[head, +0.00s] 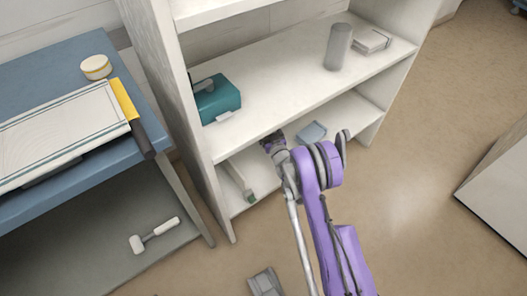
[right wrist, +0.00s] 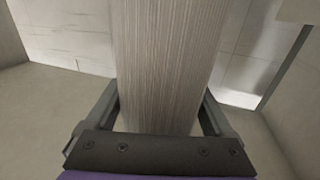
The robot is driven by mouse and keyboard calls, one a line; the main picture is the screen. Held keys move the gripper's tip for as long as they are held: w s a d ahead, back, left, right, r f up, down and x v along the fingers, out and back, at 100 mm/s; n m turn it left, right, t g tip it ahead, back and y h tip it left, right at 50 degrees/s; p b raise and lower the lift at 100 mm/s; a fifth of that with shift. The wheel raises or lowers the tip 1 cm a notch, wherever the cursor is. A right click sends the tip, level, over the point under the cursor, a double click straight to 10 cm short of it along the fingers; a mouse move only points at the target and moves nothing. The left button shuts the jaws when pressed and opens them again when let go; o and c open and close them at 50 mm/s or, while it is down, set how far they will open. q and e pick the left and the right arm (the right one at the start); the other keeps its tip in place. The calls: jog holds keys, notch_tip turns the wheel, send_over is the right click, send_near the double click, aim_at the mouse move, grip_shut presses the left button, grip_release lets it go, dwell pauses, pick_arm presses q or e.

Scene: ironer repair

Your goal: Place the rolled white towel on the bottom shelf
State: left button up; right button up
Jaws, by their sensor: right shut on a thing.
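My right gripper (right wrist: 160,125) is shut on a pale, finely ribbed roll, the rolled towel (right wrist: 160,60), which stands up between the fingers and runs out of the top of the right wrist view. In the head view my purple right arm reaches to the shelf unit, and its gripper end goes in under the middle shelf's front edge. The towel is hidden there. The bottom shelf (head: 357,115) is a pale board, partly covered by the arm and the shelf above. I cannot tell whether the towel touches it.
The middle shelf (head: 285,90) holds a teal box (head: 218,102), a grey cylinder (head: 338,47) and a grey stack (head: 372,40). A blue-grey item (head: 311,132) and a pale green-handled tool (head: 238,180) are on the bottom shelf. A blue table (head: 75,45) stands left; open floor lies right.

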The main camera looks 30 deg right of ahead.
notch_tip(320, 180, down, 5)
jog(key=shift+s+r+b, duration=0.1)
jog(key=shift+b, duration=0.6)
jog(key=shift+f+b, duration=0.6)
jog(key=shift+f, duration=1.7)
jog(key=o, duration=1.2)
jog(key=shift+f, duration=0.15)
